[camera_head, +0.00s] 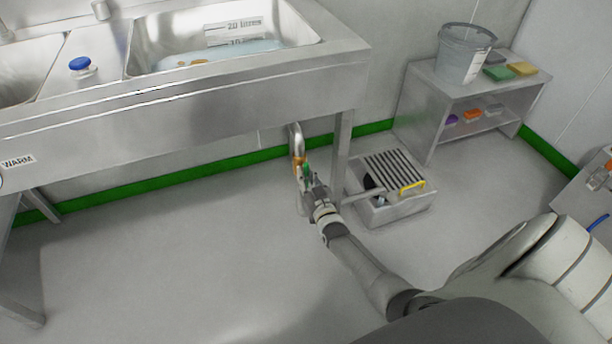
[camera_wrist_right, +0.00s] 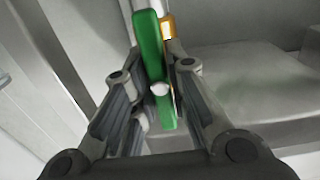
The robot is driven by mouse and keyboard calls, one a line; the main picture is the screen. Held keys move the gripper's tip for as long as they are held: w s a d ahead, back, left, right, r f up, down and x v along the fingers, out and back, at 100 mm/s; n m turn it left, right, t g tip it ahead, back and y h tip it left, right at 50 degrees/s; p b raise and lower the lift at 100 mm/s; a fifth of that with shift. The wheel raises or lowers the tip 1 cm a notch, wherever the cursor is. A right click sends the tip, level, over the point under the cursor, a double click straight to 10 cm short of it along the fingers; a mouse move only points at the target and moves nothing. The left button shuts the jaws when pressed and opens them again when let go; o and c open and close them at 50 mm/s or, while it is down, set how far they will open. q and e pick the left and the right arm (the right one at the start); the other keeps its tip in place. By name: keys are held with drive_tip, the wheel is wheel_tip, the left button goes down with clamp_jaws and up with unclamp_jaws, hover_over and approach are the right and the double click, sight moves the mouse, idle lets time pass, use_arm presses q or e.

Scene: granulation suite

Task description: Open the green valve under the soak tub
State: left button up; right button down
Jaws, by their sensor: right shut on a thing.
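The green valve (camera_wrist_right: 148,48) has a flat green lever, standing upright between the fingers in the right wrist view. In the head view the green valve (camera_head: 306,170) is a small patch at the drain pipe (camera_head: 296,140) under the soak tub (camera_head: 222,55). An orange part (camera_wrist_right: 168,27) sits just behind the lever. My right gripper (camera_wrist_right: 155,110) reaches under the sink and is shut on the green lever; in the head view the right gripper (camera_head: 310,182) hides part of the valve. My left gripper is not in view.
A sink leg (camera_head: 343,150) stands just right of the gripper. A floor box with a grate (camera_head: 395,172) is beside it. A low shelf (camera_head: 480,90) with a bucket (camera_head: 465,55) is at the back right. The floor left of the arm is clear.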

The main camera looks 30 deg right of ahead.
drive_tip(key=shift+f, duration=0.1)
drive_tip(key=c, duration=1.4)
unclamp_jaws()
drive_tip(key=shift+o, duration=0.2)
drive_tip(key=shift+s, duration=0.1)
drive_tip(key=v, duration=1.2)
